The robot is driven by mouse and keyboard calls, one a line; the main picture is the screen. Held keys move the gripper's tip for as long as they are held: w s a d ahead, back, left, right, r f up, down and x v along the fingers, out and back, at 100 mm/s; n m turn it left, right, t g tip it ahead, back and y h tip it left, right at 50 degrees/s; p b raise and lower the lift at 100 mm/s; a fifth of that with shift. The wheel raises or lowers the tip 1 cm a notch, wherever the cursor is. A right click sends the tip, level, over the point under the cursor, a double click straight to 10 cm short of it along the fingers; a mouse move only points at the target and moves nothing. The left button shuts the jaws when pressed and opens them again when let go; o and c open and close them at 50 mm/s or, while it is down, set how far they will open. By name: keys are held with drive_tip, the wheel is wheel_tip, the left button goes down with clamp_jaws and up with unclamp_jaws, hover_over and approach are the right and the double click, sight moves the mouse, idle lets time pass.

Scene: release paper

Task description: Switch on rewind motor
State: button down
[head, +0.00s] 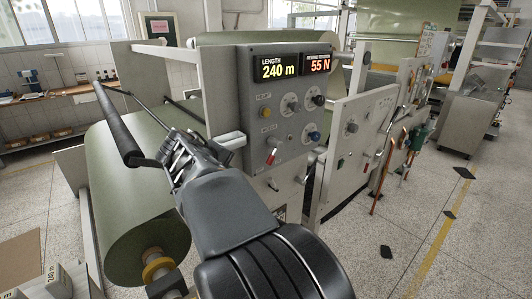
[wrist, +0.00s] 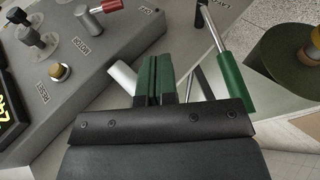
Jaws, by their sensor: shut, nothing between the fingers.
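The control panel (head: 246,100) stands upright in the head view. Its motor switch (head: 272,149) has a red-tipped lever and sits low on the panel, right of my gripper. In the wrist view the red-handled switch (wrist: 104,9) is at the top, above a MOTOR label, partly cut off by the frame edge. My gripper (head: 176,145) is left of the panel, apart from the switch. In the wrist view its green fingers (wrist: 154,70) are closed together with nothing between them. A yellow reset button (head: 265,113) is above the switch and also shows in the wrist view (wrist: 60,72).
A green-gripped lever (wrist: 234,78) on a metal rod is right of my fingers. A large green paper roll (head: 130,190) lies left of my arm. Displays (head: 275,68) read 240 m and 55 N.

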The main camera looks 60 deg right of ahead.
sight(269, 160)
drive_tip(key=s+d+r+g+h, duration=0.1)
drive_tip(key=d+r, duration=0.2)
drive_tip(key=d, duration=0.1)
drive_tip(key=shift+s+d+r+m+h, duration=0.2)
drive_tip(key=shift+d+r+m+h, duration=0.1)
drive_tip(key=shift+r, duration=0.05)
drive_tip(key=p+x, duration=0.3)
drive_tip(key=x, duration=1.1)
drive_tip(key=shift+s, duration=0.2)
drive_tip(key=shift+f, duration=0.2)
